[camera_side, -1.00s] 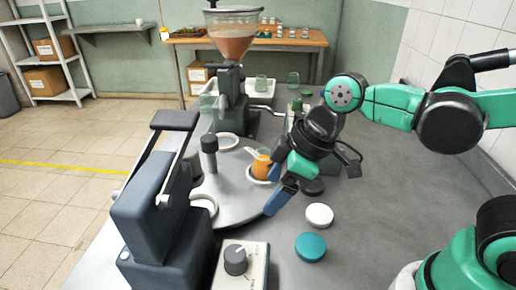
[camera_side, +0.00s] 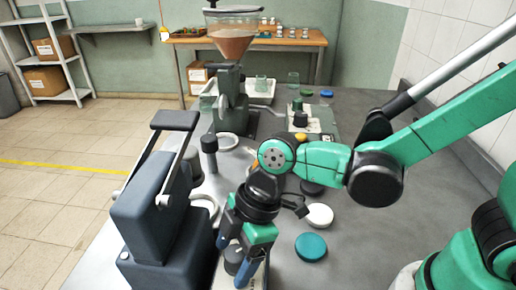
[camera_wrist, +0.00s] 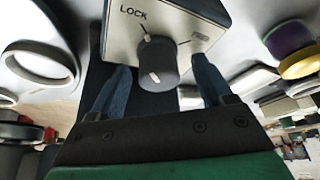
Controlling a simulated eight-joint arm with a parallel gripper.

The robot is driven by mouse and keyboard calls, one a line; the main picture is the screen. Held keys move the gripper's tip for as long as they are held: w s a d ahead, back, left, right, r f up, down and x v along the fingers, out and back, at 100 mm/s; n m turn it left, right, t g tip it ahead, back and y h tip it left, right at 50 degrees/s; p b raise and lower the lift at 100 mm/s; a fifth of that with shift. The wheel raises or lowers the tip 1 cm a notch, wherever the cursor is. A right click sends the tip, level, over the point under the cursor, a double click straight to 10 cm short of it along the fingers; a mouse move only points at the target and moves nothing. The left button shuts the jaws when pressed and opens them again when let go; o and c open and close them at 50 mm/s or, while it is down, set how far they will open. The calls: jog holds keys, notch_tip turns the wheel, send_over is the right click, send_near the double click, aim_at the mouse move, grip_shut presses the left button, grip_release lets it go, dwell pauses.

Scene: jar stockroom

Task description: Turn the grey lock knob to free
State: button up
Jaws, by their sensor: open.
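The grey lock knob (camera_side: 233,259) stands on a pale control box (camera_side: 262,273) at the front of the table, partly hidden by my gripper (camera_side: 237,254) in the side view. In the wrist view the knob (camera_wrist: 157,60) sits between the two blue fingers of my open gripper (camera_wrist: 162,78), with a visible gap on each side. The box face (camera_wrist: 122,38) reads LOCK at the upper left; a second label at the right is too blurred to read. A short white mark shows on the knob's top, roughly in line with the LOCK tick.
A dark lever machine (camera_side: 165,215) stands close left of the box. A teal lid (camera_side: 311,247) and a white lid (camera_side: 319,215) lie to the right. A hopper machine (camera_side: 232,90) stands behind.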

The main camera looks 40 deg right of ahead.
grip_shut()
jog(key=shift+m, duration=0.4)
jog(key=m+t+h, duration=0.1)
jog(key=m, duration=0.3)
jog(key=shift+t, duration=0.4)
jog(key=m+t+h, duration=0.1)
jog(key=m, duration=0.3)
jog(key=m+h, duration=0.1)
jog(key=m, duration=0.1)
jog(key=m+t, duration=0.1)
jog(key=m, duration=0.1)
jog(key=shift+m+h, duration=1.2)
jog(key=shift+m, duration=1.2)
